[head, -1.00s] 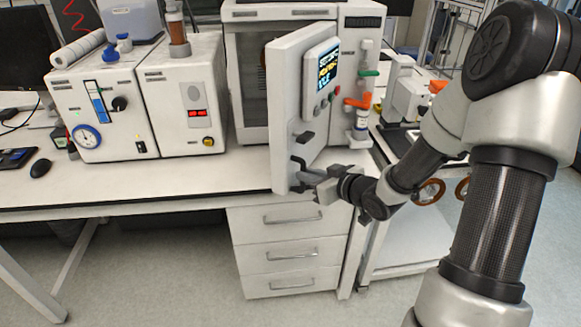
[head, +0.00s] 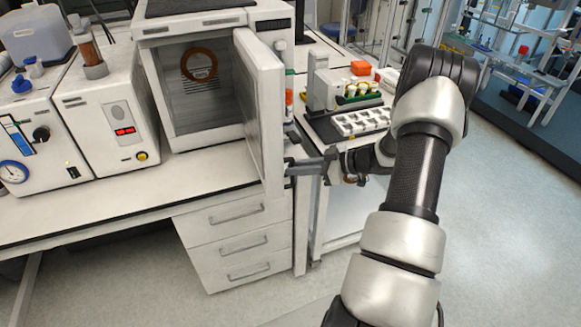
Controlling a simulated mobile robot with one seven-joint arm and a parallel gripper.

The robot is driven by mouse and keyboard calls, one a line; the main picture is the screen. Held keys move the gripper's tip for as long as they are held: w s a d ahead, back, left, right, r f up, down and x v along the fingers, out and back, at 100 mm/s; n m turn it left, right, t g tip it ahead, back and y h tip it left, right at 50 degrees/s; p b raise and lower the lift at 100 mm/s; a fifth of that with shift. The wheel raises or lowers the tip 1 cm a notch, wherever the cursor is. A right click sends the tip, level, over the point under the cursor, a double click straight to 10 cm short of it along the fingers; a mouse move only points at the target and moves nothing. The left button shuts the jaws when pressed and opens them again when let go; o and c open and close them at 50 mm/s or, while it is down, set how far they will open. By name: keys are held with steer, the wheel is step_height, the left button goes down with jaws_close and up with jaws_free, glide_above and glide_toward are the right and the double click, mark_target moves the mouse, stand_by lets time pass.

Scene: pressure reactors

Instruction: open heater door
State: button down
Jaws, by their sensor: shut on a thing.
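The heater (head: 161,84) is a white box on the bench with a grey chamber, and a brown ring shows at the chamber's back wall. Its door (head: 262,115) stands wide open, hinged on the right, its edge turned toward me. My gripper (head: 292,167) is at the outer face of the door, low down, shut on the door handle. The handle itself is mostly hidden by the door edge and the fingers. The door's display panel faces away and is out of sight.
White instrument boxes (head: 107,121) stand left of the heater. The bench top (head: 130,198) in front is clear, with drawers (head: 233,246) below. A side table to the right holds a white rack (head: 361,121) and small equipment near my arm. Open floor lies at the right.

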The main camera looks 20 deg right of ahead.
steer(key=shift+w+r, duration=0.45)
steer(key=shift+w, duration=0.2)
steer(key=c, duration=1.8)
jaws_free()
steer(key=shift+w+f, duration=0.2)
steer(key=shift+o, duration=0.2)
steer(key=shift+s, duration=0.15)
steer(key=shift+s+f, duration=0.2)
steer(key=v, duration=1.7)
steer(key=shift+d+r+b, duration=0.2)
steer(key=shift+d+b, duration=0.1)
